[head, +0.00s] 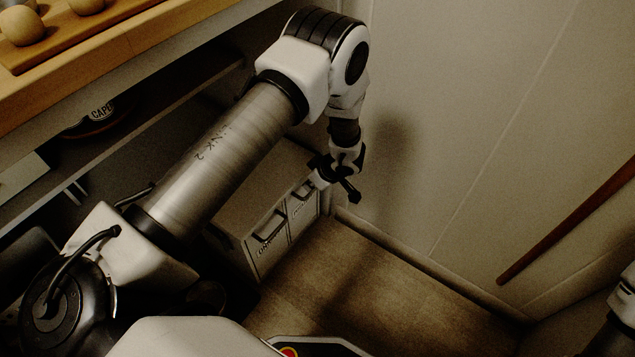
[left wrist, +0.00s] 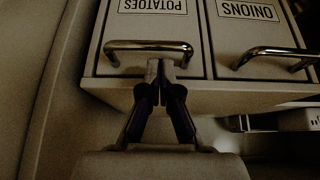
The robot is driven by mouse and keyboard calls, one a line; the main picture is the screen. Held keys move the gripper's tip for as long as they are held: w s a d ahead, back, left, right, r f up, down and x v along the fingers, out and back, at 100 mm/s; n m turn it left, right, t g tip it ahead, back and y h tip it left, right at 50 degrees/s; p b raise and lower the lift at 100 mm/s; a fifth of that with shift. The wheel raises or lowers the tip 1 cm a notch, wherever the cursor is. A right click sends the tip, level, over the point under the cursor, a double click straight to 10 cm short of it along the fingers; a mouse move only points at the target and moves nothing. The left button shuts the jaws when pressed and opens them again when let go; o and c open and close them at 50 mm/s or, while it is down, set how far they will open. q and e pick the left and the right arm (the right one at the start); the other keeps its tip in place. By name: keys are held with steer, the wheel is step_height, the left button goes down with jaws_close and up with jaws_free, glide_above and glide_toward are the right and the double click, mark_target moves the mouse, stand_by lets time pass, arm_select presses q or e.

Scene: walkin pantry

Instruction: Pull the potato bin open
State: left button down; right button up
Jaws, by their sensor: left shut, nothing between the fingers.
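The potato bin (left wrist: 153,24) has a pale front with an upside-down POTATOES label and a metal bar handle (left wrist: 135,45) in the left wrist view. In the head view its front (head: 301,208) is the right one of two on a low cabinet, and it looks about level with its neighbour. My left gripper (left wrist: 161,66) is shut and empty, its tips at the middle of the handle bar. I cannot tell whether they touch the bar. In the head view the left gripper (head: 350,190) is at the cabinet's right end. My right gripper is out of view.
The onion bin (left wrist: 247,38) with its own handle (left wrist: 275,53) is next to the potato bin. A wall (head: 450,110) rises close on the right. Open floor (head: 370,290) lies in front of the bins. A wooden counter (head: 90,62) is at upper left.

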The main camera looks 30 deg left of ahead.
arm_select(q)
steer(key=shift+x, duration=1.1)
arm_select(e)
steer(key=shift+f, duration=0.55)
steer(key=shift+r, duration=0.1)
